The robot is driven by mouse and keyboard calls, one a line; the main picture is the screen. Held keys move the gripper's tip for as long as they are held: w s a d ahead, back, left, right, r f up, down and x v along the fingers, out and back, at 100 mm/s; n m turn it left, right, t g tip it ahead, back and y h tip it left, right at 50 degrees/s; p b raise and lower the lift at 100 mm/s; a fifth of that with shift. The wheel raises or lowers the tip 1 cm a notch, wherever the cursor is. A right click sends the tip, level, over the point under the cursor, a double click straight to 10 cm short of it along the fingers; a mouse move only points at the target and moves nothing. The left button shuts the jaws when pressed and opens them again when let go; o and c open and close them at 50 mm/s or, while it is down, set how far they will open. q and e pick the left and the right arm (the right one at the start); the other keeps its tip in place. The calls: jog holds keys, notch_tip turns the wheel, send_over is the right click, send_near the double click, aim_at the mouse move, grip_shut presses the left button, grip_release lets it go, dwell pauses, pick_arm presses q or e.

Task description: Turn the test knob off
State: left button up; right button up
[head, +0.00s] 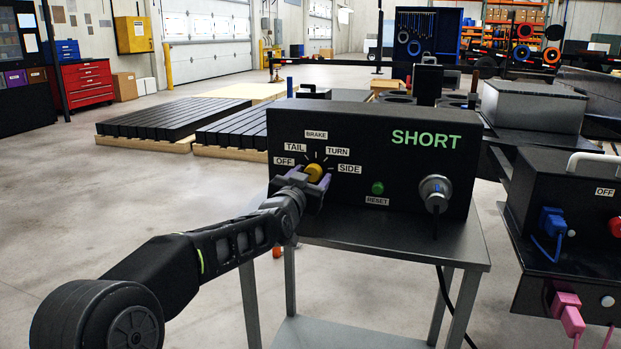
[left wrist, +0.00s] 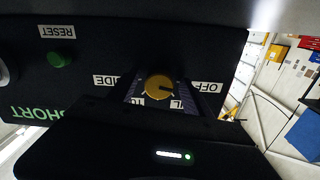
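A black box marked SHORT (head: 424,141) stands on a metal cart (head: 425,243). On its front is a round yellow knob (head: 314,172), ringed by the labels OFF (head: 284,161), TAIL, BRAKE, TURN and SIDE. My left gripper (head: 312,181) is at the knob, its purple fingers apart on either side of it. In the left wrist view the box is upside down and the knob (left wrist: 159,87) sits between the fingers. A dark mark on the knob faces right, roughly towards OFF (left wrist: 208,87). Whether the fingers touch the knob is unclear. My right gripper is not in view.
A green RESET button (head: 377,188) and a round silver connector (head: 435,190) are on the box, right of the knob. Another black box with blue and pink plugs (head: 552,221) stands at the right.

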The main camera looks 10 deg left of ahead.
pick_arm(q)
jog(key=s, duration=0.2)
jog(key=s+p, duration=0.1)
jog(key=s, duration=0.3)
jog(key=shift+s+a+r, duration=0.15)
jog(key=shift+s+a, duration=0.1)
jog(key=shift+s, duration=0.65)
